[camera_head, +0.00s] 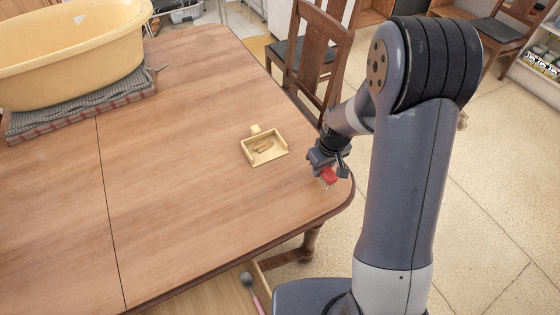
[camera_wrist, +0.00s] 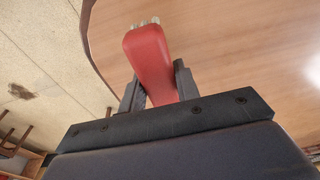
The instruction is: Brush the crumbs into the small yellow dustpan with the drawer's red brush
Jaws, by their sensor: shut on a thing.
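My gripper (camera_head: 328,170) is shut on the red brush (camera_head: 329,176) over the table's right corner. In the wrist view the red brush (camera_wrist: 148,60) sits between the two fingers, with pale bristles at its far end. Whether the bristles touch the table is hard to tell. The small yellow dustpan (camera_head: 247,153) lies on the table to the left of my gripper, its short handle at the back. A few small brownish shapes (camera_head: 264,146) show inside it; I cannot tell whether they are crumbs. No crumbs can be made out on the bare wood.
A large yellow tub (camera_head: 70,60) stands on folded cloths (camera_head: 85,112) at the table's far left. A wooden chair (camera_head: 320,50) stands close behind the table's right edge. A pale wooden surface with a pink-handled thing (camera_head: 254,295) shows below the front edge. The table's middle (camera_head: 180,190) is clear.

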